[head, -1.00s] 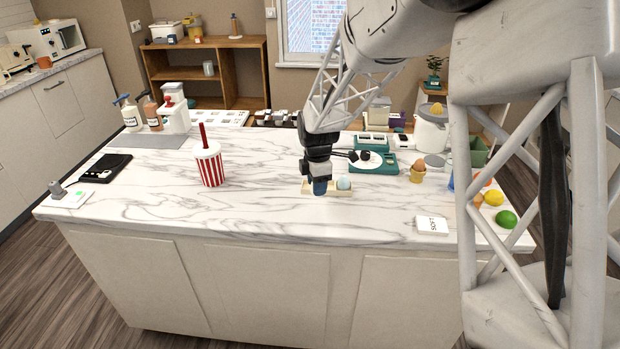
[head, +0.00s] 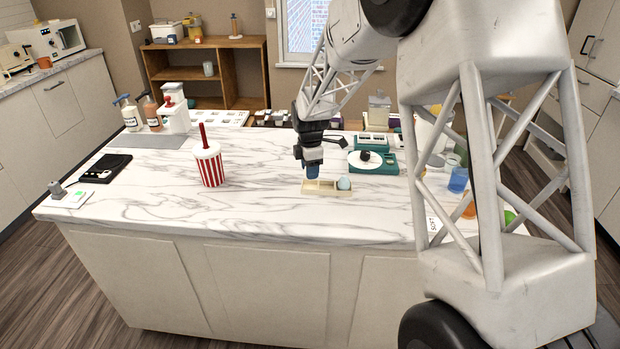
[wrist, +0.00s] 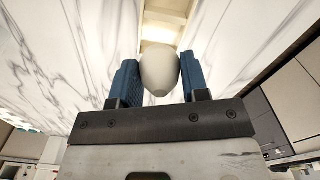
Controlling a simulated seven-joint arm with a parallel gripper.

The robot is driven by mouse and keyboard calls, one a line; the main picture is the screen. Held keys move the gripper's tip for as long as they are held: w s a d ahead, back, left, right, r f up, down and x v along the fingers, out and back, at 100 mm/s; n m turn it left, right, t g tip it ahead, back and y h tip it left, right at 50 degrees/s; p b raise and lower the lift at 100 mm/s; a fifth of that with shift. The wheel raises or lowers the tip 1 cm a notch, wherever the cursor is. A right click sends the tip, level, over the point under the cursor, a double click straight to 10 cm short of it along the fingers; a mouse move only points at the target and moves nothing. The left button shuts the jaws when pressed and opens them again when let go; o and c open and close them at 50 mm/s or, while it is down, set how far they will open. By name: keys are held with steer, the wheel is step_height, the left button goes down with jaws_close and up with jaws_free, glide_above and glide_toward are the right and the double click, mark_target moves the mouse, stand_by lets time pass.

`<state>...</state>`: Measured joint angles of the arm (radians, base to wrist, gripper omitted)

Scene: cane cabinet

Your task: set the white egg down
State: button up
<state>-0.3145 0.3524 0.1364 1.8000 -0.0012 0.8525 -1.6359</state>
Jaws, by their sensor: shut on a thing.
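My gripper (head: 312,172) is shut on the white egg (wrist: 160,72). In the wrist view the egg sits between the two blue fingers. In the head view the fingers hide the egg. A shallow tan tray (head: 322,189) with compartments lies on the marble counter under my gripper. A pale blue egg (head: 344,184) is in its right end. The compartments to the left of that egg look empty. My fingertips are just above the tray's left part. The tray also shows beyond the egg in the wrist view (wrist: 165,19).
A red-striped cup (head: 209,167) with a straw stands to the left on the counter (head: 250,205). A green scale (head: 389,168) with a white plate is behind the tray to the right. The counter in front of the tray is clear.

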steer(key=shift+f, duration=1.8)
steer(key=shift+f, duration=0.15)
steer(key=o, duration=1)
steer(key=shift+r, duration=0.2)
step_height(320, 180, up, 12)
steer(key=shift+f, duration=0.1)
